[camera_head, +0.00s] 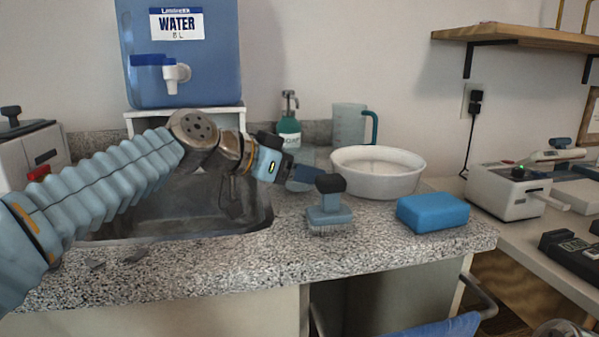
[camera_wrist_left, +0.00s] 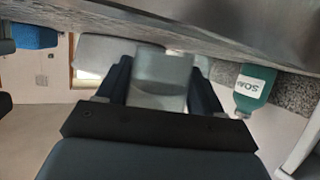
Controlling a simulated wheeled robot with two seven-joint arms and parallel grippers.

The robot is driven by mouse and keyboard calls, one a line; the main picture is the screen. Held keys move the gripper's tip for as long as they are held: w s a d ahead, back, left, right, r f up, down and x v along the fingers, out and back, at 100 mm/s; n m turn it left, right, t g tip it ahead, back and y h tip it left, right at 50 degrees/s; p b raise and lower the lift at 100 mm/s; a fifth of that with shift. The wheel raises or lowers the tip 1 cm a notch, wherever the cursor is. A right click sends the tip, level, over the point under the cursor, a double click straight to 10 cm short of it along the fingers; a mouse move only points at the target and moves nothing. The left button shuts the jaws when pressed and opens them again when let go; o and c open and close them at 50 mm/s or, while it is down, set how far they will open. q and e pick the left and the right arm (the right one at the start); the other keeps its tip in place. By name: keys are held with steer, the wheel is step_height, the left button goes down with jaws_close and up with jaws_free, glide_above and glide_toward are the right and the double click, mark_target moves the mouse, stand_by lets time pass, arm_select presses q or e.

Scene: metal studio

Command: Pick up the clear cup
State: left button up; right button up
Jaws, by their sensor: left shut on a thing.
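The clear cup (camera_wrist_left: 163,72) is a see-through grey shape between the two dark fingers of my left gripper in the left wrist view. My left gripper (camera_wrist_left: 162,95) is shut on it, with a finger on each side. In the head view my left gripper (camera_head: 300,180) is over the counter behind the sink's right end, left of the white bowl. The cup is faint there, partly hidden by the gripper and hard to tell from the background. I cannot tell whether its base touches the counter. My right gripper is not in view.
A green soap bottle (camera_head: 288,125) and a clear pitcher with a teal handle (camera_head: 348,125) stand behind. The white bowl (camera_head: 377,180), a scrub brush (camera_head: 329,205) and a blue sponge (camera_head: 433,212) are to the right. The sink (camera_head: 165,215) lies under my left arm.

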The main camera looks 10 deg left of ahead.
arm_select(q)
steer(key=shift+r, duration=0.8)
steer(key=s+d+r+p, duration=0.3)
steer(key=s+d+r, duration=0.4)
steer(key=d+r, duration=0.3)
steer(key=shift+d+r+p, duration=0.3)
steer(key=shift+d+r, duration=0.05)
steer(key=shift+d, duration=0.7)
stand_by(0.7)
